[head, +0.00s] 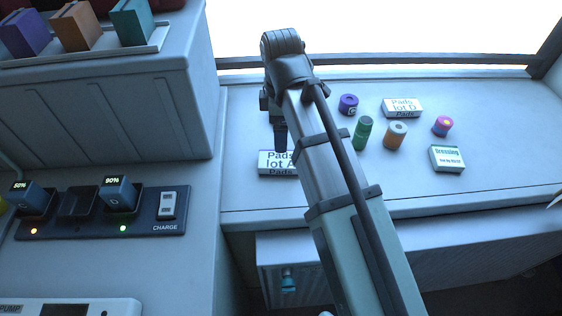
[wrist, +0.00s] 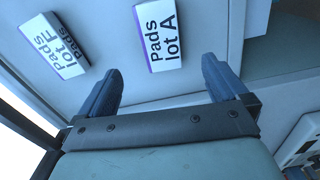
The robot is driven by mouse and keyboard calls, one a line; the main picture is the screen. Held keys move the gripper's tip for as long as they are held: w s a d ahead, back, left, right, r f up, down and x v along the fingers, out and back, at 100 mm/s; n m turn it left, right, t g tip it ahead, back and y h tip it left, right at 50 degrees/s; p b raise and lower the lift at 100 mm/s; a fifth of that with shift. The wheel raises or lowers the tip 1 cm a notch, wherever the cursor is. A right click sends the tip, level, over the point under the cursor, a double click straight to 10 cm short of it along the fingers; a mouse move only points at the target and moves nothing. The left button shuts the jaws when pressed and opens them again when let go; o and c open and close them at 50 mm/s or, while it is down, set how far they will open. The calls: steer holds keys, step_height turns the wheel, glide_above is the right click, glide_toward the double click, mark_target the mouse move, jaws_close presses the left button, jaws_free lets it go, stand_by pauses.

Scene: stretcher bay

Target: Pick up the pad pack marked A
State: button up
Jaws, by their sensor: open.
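The pad pack marked A (head: 275,163) is a white box with dark lettering and a purple edge, lying flat on the counter. In the head view it sits just below my gripper (head: 281,140), partly covered by it and by my arm. In the wrist view pack A (wrist: 158,36) lies beyond the two dark fingertips of my gripper (wrist: 162,80), roughly in line with the gap between them. The fingers are spread apart and empty, and do not appear to touch the pack. A pad pack marked F (wrist: 54,45) lies left of it in the wrist view.
Right of my arm on the counter (head: 490,170) are a pads lot D pack (head: 403,107), a dressing box (head: 447,158), a purple roll (head: 348,104), a green cylinder (head: 363,133), an orange roll (head: 396,135) and a pink-purple roll (head: 442,125). A charger strip (head: 100,227) is at left.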

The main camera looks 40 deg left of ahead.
mark_target(281, 158)
steer(key=shift+f, duration=6.05)
steer(key=c, duration=1)
steer(key=shift+r, duration=0.1)
